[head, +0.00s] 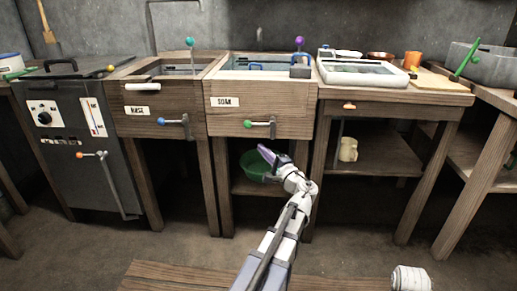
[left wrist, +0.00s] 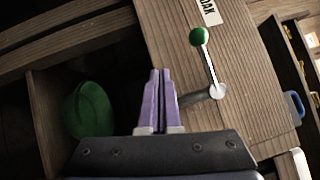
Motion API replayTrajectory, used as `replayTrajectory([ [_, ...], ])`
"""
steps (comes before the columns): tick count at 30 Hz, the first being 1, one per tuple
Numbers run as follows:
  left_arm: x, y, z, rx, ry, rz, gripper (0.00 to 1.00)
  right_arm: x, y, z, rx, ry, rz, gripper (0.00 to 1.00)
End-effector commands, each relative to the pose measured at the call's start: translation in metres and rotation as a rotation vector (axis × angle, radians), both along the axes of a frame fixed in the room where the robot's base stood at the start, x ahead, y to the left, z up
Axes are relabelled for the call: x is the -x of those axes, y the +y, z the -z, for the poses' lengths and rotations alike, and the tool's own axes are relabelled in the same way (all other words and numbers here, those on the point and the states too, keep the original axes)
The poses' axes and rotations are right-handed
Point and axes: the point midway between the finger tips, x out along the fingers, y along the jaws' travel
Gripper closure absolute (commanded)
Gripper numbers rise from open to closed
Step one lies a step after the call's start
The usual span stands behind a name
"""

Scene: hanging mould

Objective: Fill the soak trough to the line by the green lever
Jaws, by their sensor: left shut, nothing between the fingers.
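The wooden soak trough (head: 290,118) carries a SOAK label (head: 224,101) on its front. Its top shows a pale interior, but I cannot make out a fill line or the water level. The green lever (head: 248,124) is on the trough's front, its green ball left of the metal pivot and its arm about level. My left gripper (head: 267,154) is just below the lever, apart from it, with purple fingers shut and empty. In the left wrist view the closed fingers (left wrist: 160,100) point beside the green lever ball (left wrist: 200,36). My right gripper is not in view.
A table (head: 390,95) adjoins on the right. A plank (head: 190,276) lies in the foreground.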

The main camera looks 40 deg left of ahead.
Motion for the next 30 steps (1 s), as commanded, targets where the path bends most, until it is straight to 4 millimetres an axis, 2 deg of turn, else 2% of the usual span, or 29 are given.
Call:
replayTrajectory([
  [1,0.011,-0.011,0.012,-0.001,0.0,0.003,1.0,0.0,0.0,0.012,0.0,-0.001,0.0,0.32],
  [3,0.017,-0.021,0.02,-0.001,0.001,0.003,1.0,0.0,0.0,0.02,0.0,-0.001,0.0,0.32],
  [12,0.036,-0.052,0.038,-0.002,0.002,0.004,1.0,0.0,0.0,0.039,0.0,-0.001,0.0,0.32],
  [30,0.039,-0.058,0.04,-0.002,0.002,0.003,1.0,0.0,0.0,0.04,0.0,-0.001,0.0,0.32],
])
